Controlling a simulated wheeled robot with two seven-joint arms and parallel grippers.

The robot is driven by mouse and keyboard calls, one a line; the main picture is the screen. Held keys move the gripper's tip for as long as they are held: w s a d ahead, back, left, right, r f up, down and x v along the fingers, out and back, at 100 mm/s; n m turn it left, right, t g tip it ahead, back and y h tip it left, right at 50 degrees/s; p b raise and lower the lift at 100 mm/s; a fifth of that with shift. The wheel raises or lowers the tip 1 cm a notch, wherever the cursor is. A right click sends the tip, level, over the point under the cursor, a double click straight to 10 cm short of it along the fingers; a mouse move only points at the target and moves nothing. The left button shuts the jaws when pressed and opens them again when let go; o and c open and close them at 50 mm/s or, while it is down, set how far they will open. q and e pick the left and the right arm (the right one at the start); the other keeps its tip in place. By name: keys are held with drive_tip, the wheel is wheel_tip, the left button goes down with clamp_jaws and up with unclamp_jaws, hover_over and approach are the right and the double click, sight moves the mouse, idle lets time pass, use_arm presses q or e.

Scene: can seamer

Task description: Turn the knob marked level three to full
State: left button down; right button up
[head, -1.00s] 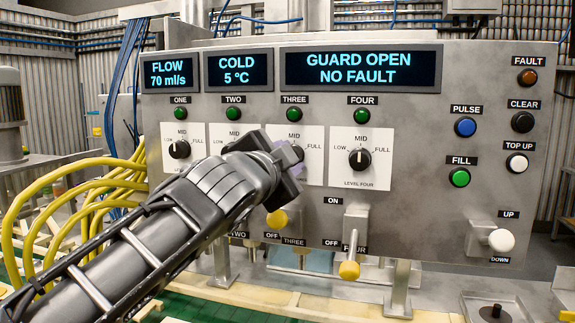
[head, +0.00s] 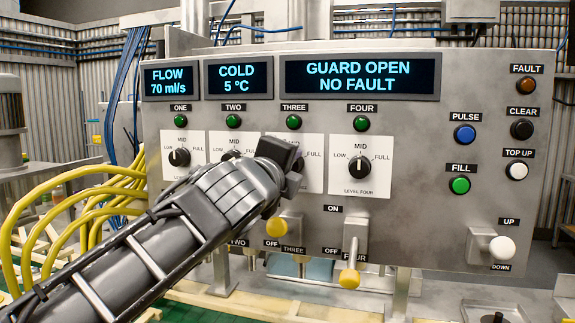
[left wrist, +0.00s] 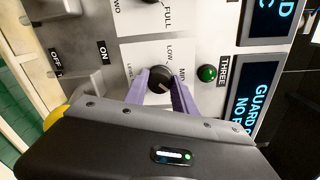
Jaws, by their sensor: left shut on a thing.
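The level three knob (left wrist: 158,78) is a black dial on a white plate (left wrist: 130,58) with LOW and MID printed beside it. It sits under the green lamp marked THREE (left wrist: 207,74). My left gripper (left wrist: 160,86) has its two purple fingers on either side of this knob and is shut on it. A light pointer mark shows on the knob's face, but its exact setting is hard to tell. In the head view my left gripper (head: 290,165) covers the knob, leaving FULL visible on the plate (head: 313,150). My right gripper is not in view.
Knob one (head: 179,157) and knob four (head: 360,151) stand on either side. Yellow-tipped levers (head: 349,278) stick out below, one close under my left gripper. Buttons and a white-knobbed lever (head: 501,246) are at the right. Displays read GUARD OPEN, NO FAULT.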

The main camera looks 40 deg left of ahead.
use_arm(q)
drive_tip(key=shift+f+m, duration=0.1)
drive_tip(key=shift+m, duration=1.4)
drive_tip(key=c, duration=1)
unclamp_jaws()
drive_tip(key=shift+c, duration=0.2)
drive_tip(key=b+v, duration=0.1)
drive_tip(key=v, duration=0.6)
drive_tip(key=shift+s+d, duration=0.2)
drive_tip(key=shift+s, duration=0.15)
